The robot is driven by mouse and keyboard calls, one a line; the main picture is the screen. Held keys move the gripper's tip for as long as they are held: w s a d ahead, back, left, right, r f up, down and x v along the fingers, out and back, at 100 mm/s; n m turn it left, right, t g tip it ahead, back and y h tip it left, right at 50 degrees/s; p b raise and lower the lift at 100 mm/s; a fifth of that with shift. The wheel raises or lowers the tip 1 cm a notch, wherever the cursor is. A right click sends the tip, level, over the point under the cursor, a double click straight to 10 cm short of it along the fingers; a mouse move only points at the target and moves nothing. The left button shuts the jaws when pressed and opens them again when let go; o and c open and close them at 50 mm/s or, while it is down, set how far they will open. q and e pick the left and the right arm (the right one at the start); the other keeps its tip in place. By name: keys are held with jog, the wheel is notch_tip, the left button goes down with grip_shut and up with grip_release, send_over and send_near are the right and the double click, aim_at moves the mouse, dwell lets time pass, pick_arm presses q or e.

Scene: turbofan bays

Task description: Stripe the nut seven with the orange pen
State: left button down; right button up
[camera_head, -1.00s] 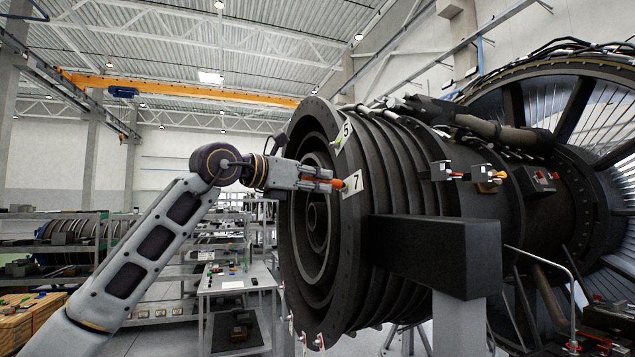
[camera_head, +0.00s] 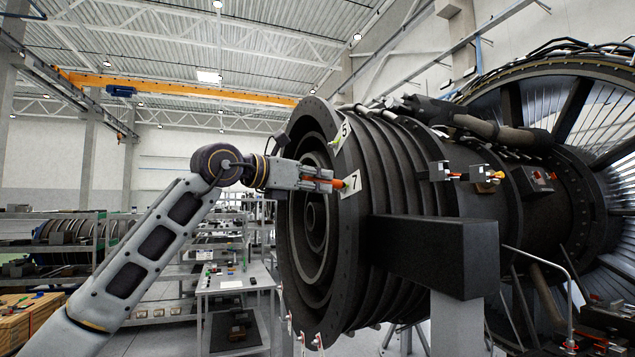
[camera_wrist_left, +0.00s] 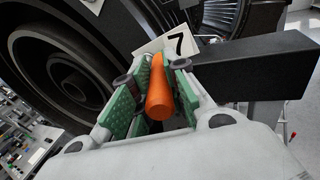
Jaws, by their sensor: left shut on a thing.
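My left gripper (camera_head: 325,180) is shut on the orange pen (camera_head: 338,184) at the engine's front flange. In the left wrist view the orange pen (camera_wrist_left: 159,100) sits between the green pads of the gripper (camera_wrist_left: 155,95) and points toward the white plate marked 7 (camera_wrist_left: 180,45). In the head view the plate marked 7 (camera_head: 352,183) is on the flange rim just right of the pen. The nut by this plate is hidden behind the pen and fingers, so I cannot tell whether the tip touches it. My right gripper is not in view.
The dark engine casing (camera_head: 398,170) fills the middle right. A plate marked 5 (camera_head: 344,131) is higher on the flange. A dark block (camera_head: 430,250) on a grey post juts out at right. A worktable (camera_head: 235,284) and shelves stand behind my arm.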

pick_arm(q)
jog(key=shift+w+a+f+p, duration=0.1)
jog(key=shift+w+a+p, duration=0.1)
jog(key=shift+w+p, duration=0.35)
dwell(0.9)
jog(key=shift+a+b, duration=0.15)
jog(key=shift+b, duration=0.2)
jog(key=shift+b+v, duration=1.25)
jog(key=shift+v, duration=1.65)
jog(key=shift+w+a, duration=0.1)
jog(key=shift+w, duration=0.1)
jog(key=shift+f, duration=0.1)
